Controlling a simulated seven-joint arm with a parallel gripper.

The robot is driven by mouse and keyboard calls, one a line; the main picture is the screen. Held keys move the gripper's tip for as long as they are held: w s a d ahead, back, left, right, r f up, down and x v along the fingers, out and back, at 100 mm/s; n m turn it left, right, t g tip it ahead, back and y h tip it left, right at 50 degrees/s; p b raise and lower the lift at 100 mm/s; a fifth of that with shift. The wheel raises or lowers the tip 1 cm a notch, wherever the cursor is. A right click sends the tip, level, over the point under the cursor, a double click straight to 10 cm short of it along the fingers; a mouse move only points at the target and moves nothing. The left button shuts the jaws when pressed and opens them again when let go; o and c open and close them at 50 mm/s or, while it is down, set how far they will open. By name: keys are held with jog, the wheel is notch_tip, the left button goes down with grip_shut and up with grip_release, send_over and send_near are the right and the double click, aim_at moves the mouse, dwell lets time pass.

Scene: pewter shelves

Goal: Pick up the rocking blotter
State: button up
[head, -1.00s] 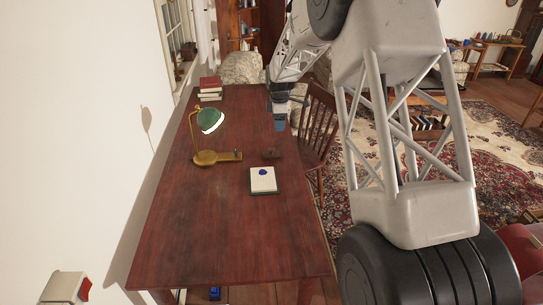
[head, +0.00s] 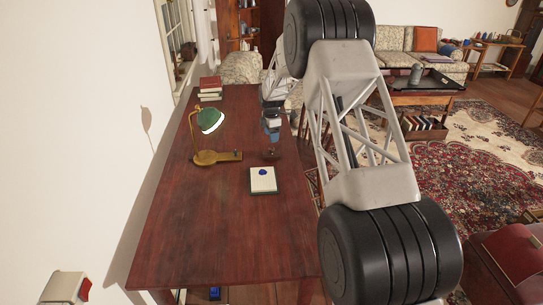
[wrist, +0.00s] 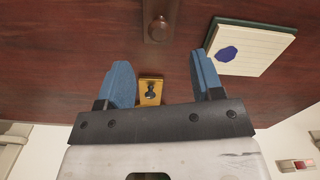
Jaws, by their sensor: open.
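The rocking blotter (head: 271,154) is a small dark brown wooden piece on the desk, between the lamp base and the chair side. In the wrist view the blotter (wrist: 158,12) is at the top edge, with a round knob on it; its far end is cut off. My gripper (head: 271,140) is above the desk close to the blotter, pointing down. In the wrist view its blue fingers (wrist: 163,68) are apart with nothing between them, and the blotter lies beyond the fingertips. I cannot tell the exact height.
A notepad (head: 263,181) with a blue blot lies just nearer than the blotter. A brass lamp (head: 210,158) with a green shade stands to the left; its base end (wrist: 151,92) shows between the fingers. Books (head: 210,88) are stacked at the back. The near desk (head: 225,235) is clear.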

aim_at(272, 148)
jog(key=shift+f, duration=0.1)
jog(key=shift+f, duration=1.2)
jog(key=shift+f, duration=0.15)
jog(key=shift+f, duration=2.45)
jog(key=c, duration=1)
